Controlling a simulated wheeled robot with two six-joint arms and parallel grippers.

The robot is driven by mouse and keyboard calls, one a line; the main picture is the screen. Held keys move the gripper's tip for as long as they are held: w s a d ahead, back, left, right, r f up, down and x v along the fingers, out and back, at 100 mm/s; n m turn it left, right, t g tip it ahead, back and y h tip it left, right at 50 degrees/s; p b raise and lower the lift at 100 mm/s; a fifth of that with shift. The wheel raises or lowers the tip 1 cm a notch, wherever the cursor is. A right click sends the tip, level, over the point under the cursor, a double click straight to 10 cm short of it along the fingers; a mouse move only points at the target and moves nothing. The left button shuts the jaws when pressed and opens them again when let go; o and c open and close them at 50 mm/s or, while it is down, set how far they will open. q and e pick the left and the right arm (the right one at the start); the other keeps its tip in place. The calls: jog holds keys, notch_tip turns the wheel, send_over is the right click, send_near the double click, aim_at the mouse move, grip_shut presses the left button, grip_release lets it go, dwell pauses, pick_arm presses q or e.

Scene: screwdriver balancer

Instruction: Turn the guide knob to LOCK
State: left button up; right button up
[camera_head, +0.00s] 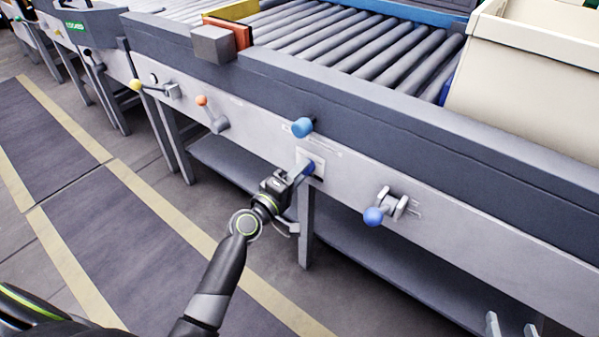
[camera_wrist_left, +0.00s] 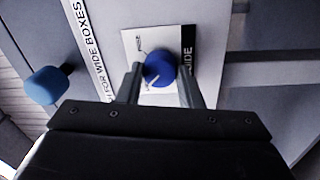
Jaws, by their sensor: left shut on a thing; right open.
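The guide knob (camera_head: 309,167) is a small blue knob on a white plate on the side rail of the roller conveyor. In the left wrist view the knob (camera_wrist_left: 160,68) is round and sits between my two fingers, with a "GUIDE" label partly showing beside it. Small lettering on the plate is too small to read. My left gripper (camera_head: 301,172) is shut on the knob; it also shows in the left wrist view (camera_wrist_left: 161,88). The tips of my right gripper (camera_head: 512,329) are at the bottom right edge, apart and empty, away from the knob.
A blue knob (camera_head: 302,127) sticks out just above the guide knob. A blue-ball lever (camera_head: 374,216) is to the right. An orange-tipped lever (camera_head: 203,101) and a yellow-tipped one (camera_head: 136,85) are to the left. A cream bin (camera_head: 530,85) stands on the rollers.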

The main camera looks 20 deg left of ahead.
dwell(0.3)
pick_arm(q)
jog(key=o, duration=1)
jog(key=shift+s, duration=0.1)
jog(key=shift+b+v, duration=1.1)
jog(key=shift+v, duration=7.6)
pick_arm(e)
notch_tip(320, 180, up, 14)
jog(key=n+t, duration=0.1)
jog(key=t, duration=0.8)
jog(key=shift+w+a+n, duration=0.25)
jog(key=shift+w+n, duration=0.05)
jog(key=shift+w, duration=0.05)
